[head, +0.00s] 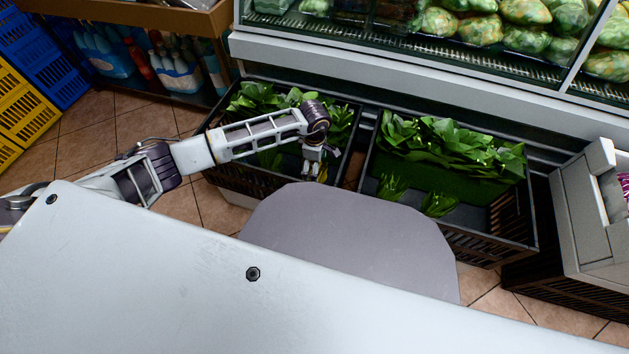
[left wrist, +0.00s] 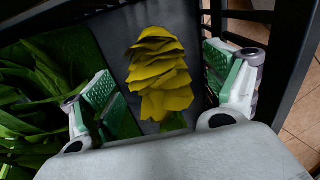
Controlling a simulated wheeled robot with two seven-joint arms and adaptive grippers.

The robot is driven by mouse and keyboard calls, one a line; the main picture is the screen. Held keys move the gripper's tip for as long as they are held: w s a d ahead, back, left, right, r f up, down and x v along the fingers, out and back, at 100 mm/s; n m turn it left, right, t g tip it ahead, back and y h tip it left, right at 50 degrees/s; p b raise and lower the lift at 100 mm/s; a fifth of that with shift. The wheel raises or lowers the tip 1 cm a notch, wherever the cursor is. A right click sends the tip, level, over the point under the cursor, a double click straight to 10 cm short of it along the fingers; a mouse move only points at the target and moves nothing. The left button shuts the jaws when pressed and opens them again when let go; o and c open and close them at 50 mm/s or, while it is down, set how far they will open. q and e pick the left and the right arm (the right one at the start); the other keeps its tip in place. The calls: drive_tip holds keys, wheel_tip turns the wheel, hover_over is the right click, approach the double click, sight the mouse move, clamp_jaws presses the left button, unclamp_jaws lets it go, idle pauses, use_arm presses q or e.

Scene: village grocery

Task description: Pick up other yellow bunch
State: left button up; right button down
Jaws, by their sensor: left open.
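A yellow bunch (left wrist: 160,75) of layered leaves or petals shows in the left wrist view, on the grey floor of a dark crate. My left gripper (left wrist: 172,95) is open, one green-padded finger on each side of the bunch, with visible gaps to it. In the head view my left gripper (head: 314,168) reaches down into the left crate (head: 215,120). Only a small trace of yellow shows by its fingers there; the rest of the bunch is hidden. My right gripper is not in view.
Green leafy bunches fill part of the left crate, close to one finger. A second crate (head: 520,215) with greens (head: 450,150) stands to its right. The crate's slatted wall (left wrist: 262,55) is close to the other finger. A glass-fronted display case (head: 400,60) stands behind.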

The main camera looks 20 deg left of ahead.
use_arm(q)
drive_tip(key=shift+f, duration=0.15)
drive_tip(key=shift+c, duration=0.5)
drive_tip(key=c, duration=1.7)
